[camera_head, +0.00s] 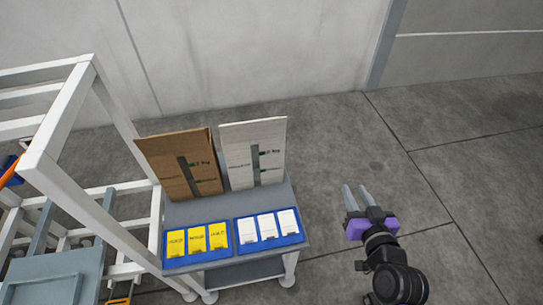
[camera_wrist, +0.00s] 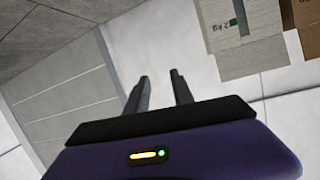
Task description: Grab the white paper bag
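The white paper bag (camera_head: 254,153) stands upright on a grey table, right of a brown paper bag (camera_head: 180,163). In the wrist view the white paper bag (camera_wrist: 240,35) shows at the upper right, turned on its side or upside down by the camera's tilt. My gripper (camera_head: 357,197) is to the right of the table, apart from the bag, with its two fingers spread. The wrist view also shows the fingers (camera_wrist: 160,85) apart with nothing between them.
The grey table (camera_head: 215,209) carries two blue trays at its front, one with yellow cards (camera_head: 197,241) and one with white cards (camera_head: 267,227). A white frame (camera_head: 62,125) stands at the left. The floor (camera_head: 450,180) right of the table is clear. A wall is behind.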

